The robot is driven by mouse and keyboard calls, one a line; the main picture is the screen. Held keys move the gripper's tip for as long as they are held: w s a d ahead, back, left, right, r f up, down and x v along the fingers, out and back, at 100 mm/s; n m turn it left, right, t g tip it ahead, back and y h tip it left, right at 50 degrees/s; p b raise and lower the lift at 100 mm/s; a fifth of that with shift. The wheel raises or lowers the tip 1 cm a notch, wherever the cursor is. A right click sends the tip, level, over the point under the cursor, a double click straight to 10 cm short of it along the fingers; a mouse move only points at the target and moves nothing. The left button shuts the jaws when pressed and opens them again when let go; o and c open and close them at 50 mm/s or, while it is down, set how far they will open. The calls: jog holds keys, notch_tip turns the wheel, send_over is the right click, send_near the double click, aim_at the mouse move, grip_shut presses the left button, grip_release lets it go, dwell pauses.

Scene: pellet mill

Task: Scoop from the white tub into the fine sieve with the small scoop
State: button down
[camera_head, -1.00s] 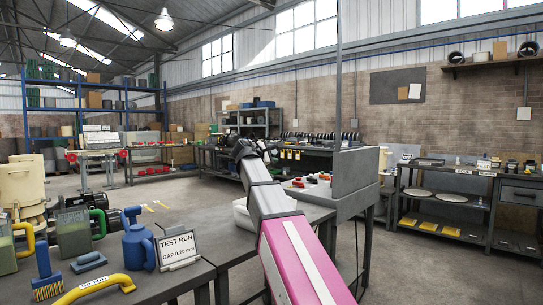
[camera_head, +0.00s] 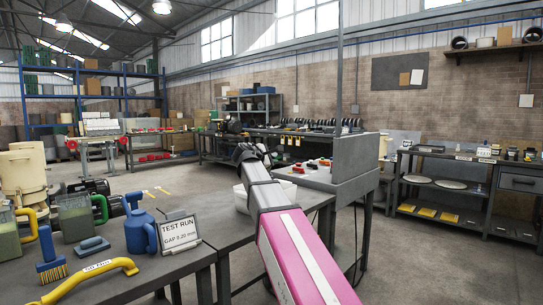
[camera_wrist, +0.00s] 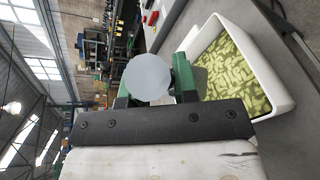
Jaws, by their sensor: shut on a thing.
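The white tub (camera_wrist: 284,108) is at the right of the wrist view, with yellow-green pellets (camera_wrist: 236,68) in it. In the head view part of the white tub (camera_head: 241,199) shows behind my arm on the grey bench. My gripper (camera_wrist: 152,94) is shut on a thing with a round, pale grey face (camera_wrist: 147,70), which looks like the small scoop. It is beside the tub in the wrist view, and its height above the bench is hard to tell. The held thing is not clear in the head view. I cannot pick out the fine sieve for sure.
A test-run sign (camera_head: 180,233), a blue jug (camera_head: 140,229), a brush (camera_head: 51,258) and a yellow-handled tool (camera_head: 85,281) stand or lie on the near bench. A grey upright panel (camera_head: 357,161) rises beyond the tub. Open floor lies behind the bench.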

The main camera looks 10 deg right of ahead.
notch_tip(320, 180, down, 10)
dwell(1.2)
jog(key=shift+r, duration=0.15)
dwell(0.7)
jog(key=shift+r, duration=6.45)
